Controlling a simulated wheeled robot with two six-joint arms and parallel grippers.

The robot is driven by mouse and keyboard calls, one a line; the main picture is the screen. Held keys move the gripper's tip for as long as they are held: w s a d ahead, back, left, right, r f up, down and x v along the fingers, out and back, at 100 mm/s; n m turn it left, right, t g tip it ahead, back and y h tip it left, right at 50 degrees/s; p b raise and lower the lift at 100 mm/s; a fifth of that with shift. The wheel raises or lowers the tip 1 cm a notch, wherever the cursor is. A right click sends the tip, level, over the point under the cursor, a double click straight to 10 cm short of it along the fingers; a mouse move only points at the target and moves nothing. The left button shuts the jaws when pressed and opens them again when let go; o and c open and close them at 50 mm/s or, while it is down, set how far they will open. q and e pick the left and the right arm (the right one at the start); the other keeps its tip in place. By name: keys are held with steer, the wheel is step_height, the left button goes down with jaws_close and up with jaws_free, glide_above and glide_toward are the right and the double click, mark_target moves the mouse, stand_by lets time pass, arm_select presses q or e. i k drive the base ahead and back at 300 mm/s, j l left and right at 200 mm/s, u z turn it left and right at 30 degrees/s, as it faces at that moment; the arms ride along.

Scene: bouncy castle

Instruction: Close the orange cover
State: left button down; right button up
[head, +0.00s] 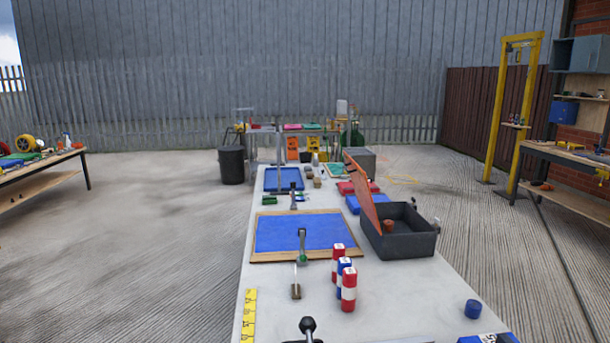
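The orange cover (362,194) stands raised along the left side of a dark grey box (408,245) on the right part of the long table. It tilts up and away to the left, so the box is open at the top. A small orange-brown round object (388,226) shows inside the box. The rest of the box's inside is partly hidden by its front wall. Neither of my grippers can be made out in the head view.
Red, white and blue cylinders (348,290) stand left of the box on the pale table (400,300). A wood-framed blue board (275,233) lies further left. A blue round piece (473,309) sits at front right. A black ball-topped lever (308,326) rises at the front edge.

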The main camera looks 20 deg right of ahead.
mark_target(358, 177)
steer(key=i+j+u, duration=0.15)
steer(key=j, duration=0.3)
steer(key=i+j+u, duration=0.2)
steer(key=j, duration=0.2)
steer(key=i+j+u, duration=0.15)
steer(key=j, duration=0.25)
steer(key=i+j+u, duration=0.15)
steer(key=j, duration=0.2)
steer(key=i+j+z, duration=0.25)
steer(key=i, duration=0.3)
steer(key=i+j+z, duration=0.2)
steer(key=i, duration=0.3)
steer(key=i+j+z, duration=0.25)
steer(key=i, duration=0.25)
steer(key=i+z, duration=0.25)
steer(key=z, duration=0.2)
steer(key=i+z, duration=0.25)
steer(key=z, duration=0.25)
steer(key=i+j+z, duration=0.2)
steer(key=z, duration=0.25)
steer(key=i+j+z, duration=0.25)
steer(key=z, duration=0.2)
